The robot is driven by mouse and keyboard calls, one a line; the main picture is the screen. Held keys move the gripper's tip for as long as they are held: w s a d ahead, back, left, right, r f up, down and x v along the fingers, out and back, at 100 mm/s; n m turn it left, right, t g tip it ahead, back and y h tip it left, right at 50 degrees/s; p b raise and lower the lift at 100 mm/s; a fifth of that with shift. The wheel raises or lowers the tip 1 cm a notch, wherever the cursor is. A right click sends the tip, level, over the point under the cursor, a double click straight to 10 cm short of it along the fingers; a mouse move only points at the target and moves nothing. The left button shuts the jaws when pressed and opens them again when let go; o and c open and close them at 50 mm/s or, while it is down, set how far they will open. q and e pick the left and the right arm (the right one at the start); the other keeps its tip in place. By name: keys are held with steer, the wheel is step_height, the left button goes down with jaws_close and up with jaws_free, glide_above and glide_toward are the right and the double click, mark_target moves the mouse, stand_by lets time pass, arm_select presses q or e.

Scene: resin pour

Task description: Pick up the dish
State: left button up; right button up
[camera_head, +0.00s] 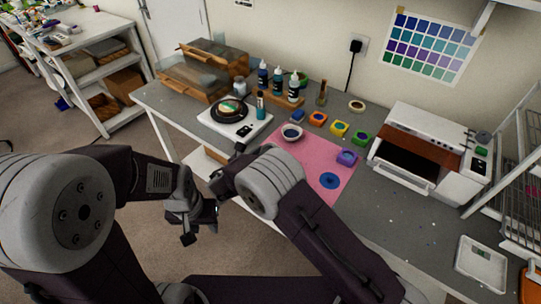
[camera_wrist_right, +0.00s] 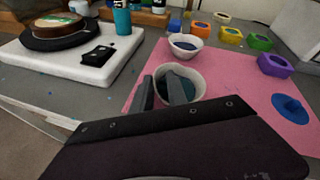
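A white dish (camera_wrist_right: 192,76) with dark teal content stands near the left edge of the pink mat in the right wrist view. My right arm hides it in the head view. My right gripper (camera_wrist_right: 163,91) is at this dish, with one finger over its inside and the other outside its left wall. The fingers are apart, and no firm hold on the wall shows. A second white bowl (camera_head: 291,133) with dark content stands on the mat; it also shows in the right wrist view (camera_wrist_right: 186,46). My left gripper (camera_head: 202,218) is off the table's front edge, empty, its fingers seemingly apart.
The pink mat (camera_head: 325,170) also carries a blue disc (camera_head: 329,180) and a purple mould (camera_head: 347,157). Several coloured moulds stand behind. A white scale-like slab (camera_head: 235,123) is at left, bottles (camera_head: 277,80) behind, a printer (camera_head: 415,145) at right.

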jaws_close()
steer(key=shift+w+f, duration=0.2)
steer(key=shift+w, duration=0.1)
steer(key=shift+r, duration=0.5)
steer(key=r, duration=0.2)
steer(key=d+r, duration=0.1)
steer(key=r, duration=0.1)
steer(key=shift+s+d, duration=0.1)
steer(key=shift+s, duration=0.2)
steer(key=s+d+r+b, duration=0.1)
steer(key=s+d+r, duration=0.4)
steer(key=d, duration=0.4)
steer(key=shift+s+r, duration=0.15)
steer(key=shift+r, duration=0.45)
